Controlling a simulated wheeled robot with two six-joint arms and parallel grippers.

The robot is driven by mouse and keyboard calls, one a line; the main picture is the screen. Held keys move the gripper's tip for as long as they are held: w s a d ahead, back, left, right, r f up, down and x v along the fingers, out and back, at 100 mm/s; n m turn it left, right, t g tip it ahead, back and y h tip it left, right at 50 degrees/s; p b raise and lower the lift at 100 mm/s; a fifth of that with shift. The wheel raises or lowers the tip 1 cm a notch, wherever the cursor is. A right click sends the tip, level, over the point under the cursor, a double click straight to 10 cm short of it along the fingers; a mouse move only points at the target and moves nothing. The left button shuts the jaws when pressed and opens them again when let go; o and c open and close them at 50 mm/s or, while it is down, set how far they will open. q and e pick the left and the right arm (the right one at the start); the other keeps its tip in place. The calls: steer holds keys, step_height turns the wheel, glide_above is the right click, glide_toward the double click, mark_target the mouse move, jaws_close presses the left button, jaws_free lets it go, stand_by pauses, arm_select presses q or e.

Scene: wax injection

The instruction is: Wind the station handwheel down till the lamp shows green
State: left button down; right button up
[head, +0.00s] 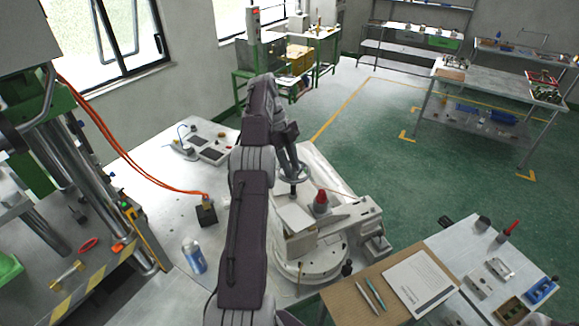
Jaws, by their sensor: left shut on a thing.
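The wax injection station (355,222) is a pale machine on a round base, right of centre on the bench. Its handwheel (293,178) is a small dark wheel near the back of the station. My left gripper (292,163) reaches down onto the handwheel from above and is shut on it; the jaws partly hide the wheel's rim. A red, cone-like piece (321,199) stands on the station just right of the wheel; I cannot tell whether it is the lamp. No green light shows on the station. My left arm hides the station's left side. My right gripper is not in view.
A black block (206,215) with orange cables and a blue-white can (194,257) stand left of my arm. A brown board (345,296) with pens and a paper sheet (418,283) lies at front right. A press with steel columns (75,170) stands at left.

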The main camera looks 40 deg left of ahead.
arm_select(q)
steer(key=shift+d+f+m, duration=0.1)
steer(key=shift+m, duration=0.2)
stand_by(0.4)
steer(key=c, duration=1.5)
jaws_free()
steer(key=shift+d, duration=0.15)
steer(key=shift+d+r, duration=0.15)
steer(key=shift+r, duration=0.05)
